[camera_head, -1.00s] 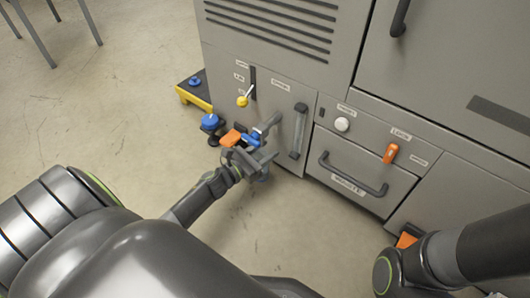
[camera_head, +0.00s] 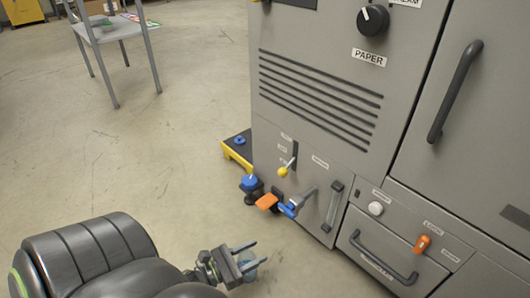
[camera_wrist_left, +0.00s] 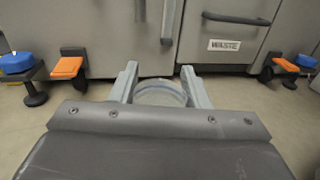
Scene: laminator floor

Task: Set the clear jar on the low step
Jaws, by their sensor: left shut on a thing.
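My left gripper (camera_head: 246,258) is low in the head view, in front of the grey machine. It is shut on the clear jar (camera_head: 250,273), which shows only partly beside the fingers. In the left wrist view the jar (camera_wrist_left: 161,92) sits between the two fingers (camera_wrist_left: 160,84), its round clear rim showing and its lower part hidden by the gripper body. A low black step with a yellow edge (camera_head: 237,153) stands on the floor against the machine's left side, with a blue knob on it. My right gripper is out of view.
Blue (camera_head: 249,183) and orange (camera_head: 267,202) pedals stick out at the machine's (camera_head: 330,60) foot. A yellow-tipped lever (camera_head: 284,171) and a handle (camera_head: 333,205) are on its front. A grey table (camera_head: 110,33) stands at the back left. The floor between is clear.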

